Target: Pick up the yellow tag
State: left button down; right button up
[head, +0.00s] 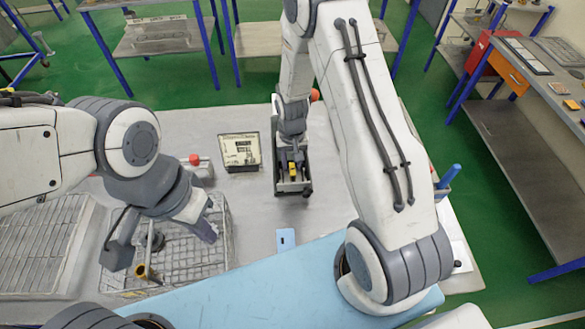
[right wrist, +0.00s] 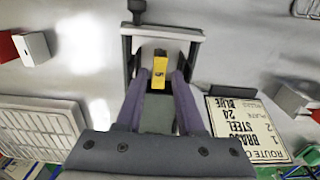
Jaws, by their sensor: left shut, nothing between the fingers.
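The yellow tag (head: 293,169) is at a dark grey open-topped holder (head: 293,190) near the middle of the table. In the right wrist view the tag (right wrist: 159,72) is small and upright in the picture, with a dark mark on it. My right gripper (right wrist: 160,76) is open, with its purple fingers on either side of the tag and a gap visible at each side. Whether the fingertips reach the tag's depth is unclear. My left gripper (head: 206,234) is shut and empty, over the right part of a wire basket (head: 228,258).
A printed route card (head: 240,152) stands left of the holder. A light blue piece (head: 286,239) lies nearer me on the table. A brass-coloured part (head: 147,273) is in the basket. A white rack (head: 40,245) is at the far left.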

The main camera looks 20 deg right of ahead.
aim_at(293, 170)
jog(key=shift+s+f+p, duration=0.2)
jog(key=shift+f+p, duration=0.35)
jog(key=shift+f, duration=1.2)
grip_shut()
jog(key=shift+r, duration=0.15)
